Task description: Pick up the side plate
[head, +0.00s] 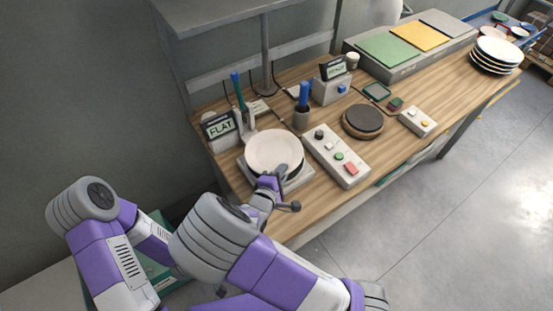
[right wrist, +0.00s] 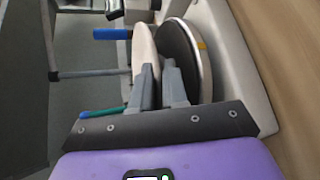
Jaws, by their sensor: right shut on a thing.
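The side plate (head: 275,150), a pale round plate, is at the near left part of the wooden bench, over a device with a dark round pad (right wrist: 180,58). My right gripper (head: 282,170) is shut on the plate's near rim. In the right wrist view the plate (right wrist: 143,50) shows nearly edge-on between the fingers (right wrist: 160,85), alongside the dark pad with a narrow gap. The fingers hide part of the rim. My left arm shows at the left of the head view, but its gripper is not visible.
A "FLAT" sign (head: 221,127) stands just behind the plate. A button box (head: 337,156) is close to its right. A plate stack (head: 495,56) is at the far right.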

